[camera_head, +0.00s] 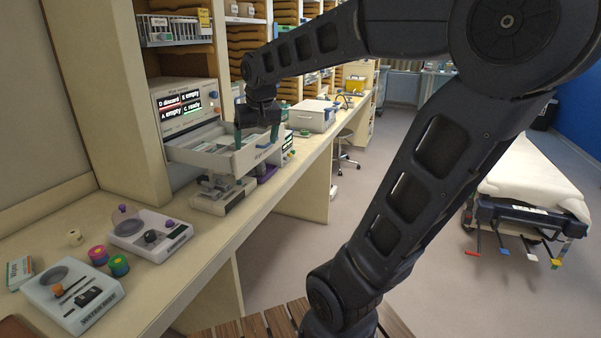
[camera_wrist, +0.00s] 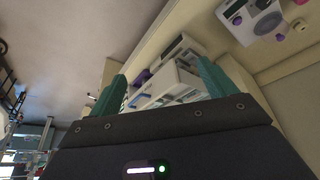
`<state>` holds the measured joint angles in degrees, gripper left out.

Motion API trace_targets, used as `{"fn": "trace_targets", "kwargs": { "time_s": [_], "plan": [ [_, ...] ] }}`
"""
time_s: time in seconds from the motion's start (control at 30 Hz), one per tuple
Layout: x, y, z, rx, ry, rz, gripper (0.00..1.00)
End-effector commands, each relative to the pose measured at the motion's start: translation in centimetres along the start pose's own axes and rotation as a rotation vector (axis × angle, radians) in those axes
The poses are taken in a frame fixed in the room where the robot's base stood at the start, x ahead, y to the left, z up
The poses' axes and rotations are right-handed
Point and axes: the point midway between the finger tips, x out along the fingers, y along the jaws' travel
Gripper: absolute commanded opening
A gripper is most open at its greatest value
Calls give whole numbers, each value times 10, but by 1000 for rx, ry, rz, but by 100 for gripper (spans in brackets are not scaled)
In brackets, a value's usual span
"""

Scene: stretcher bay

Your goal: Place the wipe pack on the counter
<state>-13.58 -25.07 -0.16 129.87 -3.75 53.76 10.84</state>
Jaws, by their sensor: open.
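My gripper (camera_head: 257,138) is open, its two teal fingers apart, at the pulled-out white drawer (camera_head: 180,155) of a cabinet on the counter (camera_head: 215,233). The fingers reach down by the drawer's front edge; I cannot tell whether they touch it. In the wrist view my open gripper (camera_wrist: 160,78) has the white drawer (camera_wrist: 178,84) beyond its fingers, and nothing shows held. I cannot identify the wipe pack for sure. A small white and green pack (camera_head: 20,272) lies at the counter's left end. The drawer's inside is mostly hidden by its walls and my gripper.
The cabinet's screen (camera_head: 180,108) shows "D discard", "B empty", "A empty" and "C ready". Two white devices (camera_head: 150,232) (camera_head: 72,296) and small coloured pots (camera_head: 118,265) stand on the near counter. A white box (camera_head: 312,116) stands farther back. A stretcher (camera_head: 530,180) is at right.

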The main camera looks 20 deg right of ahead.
Motion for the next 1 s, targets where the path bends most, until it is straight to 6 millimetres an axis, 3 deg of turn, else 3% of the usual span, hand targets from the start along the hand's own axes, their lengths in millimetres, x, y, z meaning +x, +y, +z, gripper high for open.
{"fn": "trace_targets", "kwargs": {
  "time_s": [0.2,0.43,0.6,1.0],
  "plan": [
    [-5,42,73,38,13,18,83],
    [0,63,132,61,21,32,83],
    [3,67,149,66,22,37,83],
    [4,67,151,66,22,37,83]
  ]
}}
